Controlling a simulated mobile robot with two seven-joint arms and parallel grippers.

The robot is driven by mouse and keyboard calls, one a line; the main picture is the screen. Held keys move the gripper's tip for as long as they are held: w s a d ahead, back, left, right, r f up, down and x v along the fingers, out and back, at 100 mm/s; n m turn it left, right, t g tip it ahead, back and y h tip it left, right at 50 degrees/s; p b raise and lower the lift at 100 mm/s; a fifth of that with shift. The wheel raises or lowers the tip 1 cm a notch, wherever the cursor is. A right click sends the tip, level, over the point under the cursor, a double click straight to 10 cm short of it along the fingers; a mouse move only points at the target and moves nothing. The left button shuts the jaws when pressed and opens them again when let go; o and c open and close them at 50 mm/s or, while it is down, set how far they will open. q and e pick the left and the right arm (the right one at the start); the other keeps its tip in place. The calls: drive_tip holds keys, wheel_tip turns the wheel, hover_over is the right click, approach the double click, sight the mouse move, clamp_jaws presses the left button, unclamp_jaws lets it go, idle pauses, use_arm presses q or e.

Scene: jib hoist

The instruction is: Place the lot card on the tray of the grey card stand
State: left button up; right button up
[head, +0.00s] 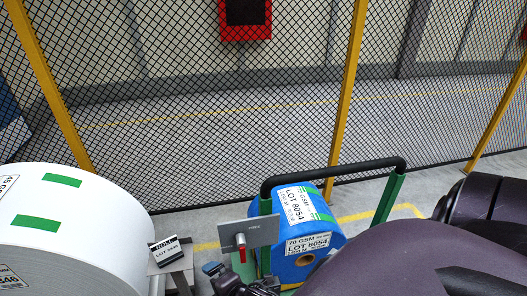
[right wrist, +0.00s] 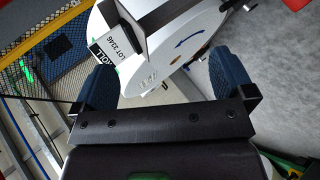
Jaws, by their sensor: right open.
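The lot card (head: 165,251), white with a black band and the text LOT 3346, sits tilted at the top of the grey card stand (head: 181,264) at lower left in the head view. Whether it lies fully on the tray is unclear. In the right wrist view the card (right wrist: 117,51) shows beyond the left finger, partly overlapped by a dark plate. My right gripper (right wrist: 158,55) is open, with nothing between its blue fingers. In the head view a blue finger of my right gripper (head: 213,269) shows right of the stand. My left gripper is out of view.
A large white roll (head: 75,235) stands left of the stand. A blue roll (head: 292,262) marked LOT 8054 sits right, by a green frame with a black handle (head: 335,174). A grey panel with a red switch (head: 262,233) is between. A mesh fence (head: 230,110) closes the back.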

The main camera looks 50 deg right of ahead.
drive_tip(key=s+d+f+m, duration=0.2)
drive_tip(key=s+d+m, duration=0.5)
drive_tip(key=m, duration=0.8)
drive_tip(key=shift+s+f, duration=0.4)
drive_tip(key=shift+s, duration=0.6)
